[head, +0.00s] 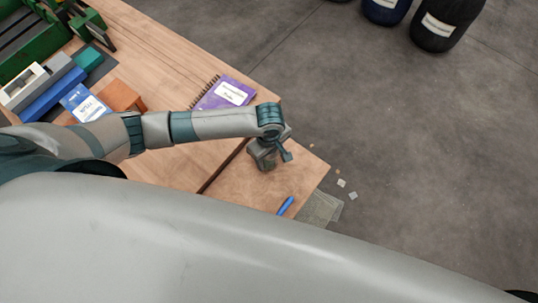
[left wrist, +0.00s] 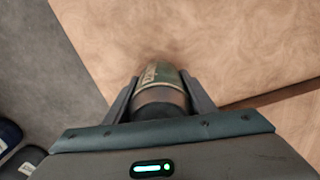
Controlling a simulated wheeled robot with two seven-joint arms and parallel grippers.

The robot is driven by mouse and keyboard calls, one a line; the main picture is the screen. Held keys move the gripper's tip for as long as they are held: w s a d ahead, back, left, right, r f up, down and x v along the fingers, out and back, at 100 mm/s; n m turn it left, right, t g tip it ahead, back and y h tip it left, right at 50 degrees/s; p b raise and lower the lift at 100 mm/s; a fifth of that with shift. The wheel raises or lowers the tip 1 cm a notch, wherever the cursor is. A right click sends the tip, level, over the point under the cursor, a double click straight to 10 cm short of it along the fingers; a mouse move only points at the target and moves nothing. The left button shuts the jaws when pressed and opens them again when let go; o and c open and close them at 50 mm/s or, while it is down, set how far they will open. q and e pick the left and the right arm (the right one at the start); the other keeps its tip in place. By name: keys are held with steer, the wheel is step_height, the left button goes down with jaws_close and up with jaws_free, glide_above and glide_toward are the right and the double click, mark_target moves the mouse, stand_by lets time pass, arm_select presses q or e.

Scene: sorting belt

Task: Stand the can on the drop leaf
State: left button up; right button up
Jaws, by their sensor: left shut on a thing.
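My left gripper (head: 264,159) is low over the drop leaf (head: 255,190), the wooden section beyond the dark seam at the table's right end. In the left wrist view its two fingers stand either side of the can (left wrist: 160,84) and are shut on it. The can is dark green with a pale, lettered band and a dark near end. Its far end points at the wood; I cannot tell whether it touches. In the head view the can is largely hidden by the gripper. My right gripper is not in view.
A blue pen (head: 286,206) lies near the leaf's front edge. A purple spiral notebook (head: 228,92) lies on the table (head: 170,150) behind the arm. Boxes and a green frame (head: 40,45) are at the far left. Dark bins (head: 440,25) stand on the floor.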

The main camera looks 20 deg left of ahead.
arm_select(q)
steer(key=shift+f, duration=0.1)
steer(key=o, duration=1)
steer(key=shift+r, duration=0.45)
step_height(320, 180, up, 11)
steer(key=shift+r+b, duration=0.1)
steer(key=shift+b, duration=0.65)
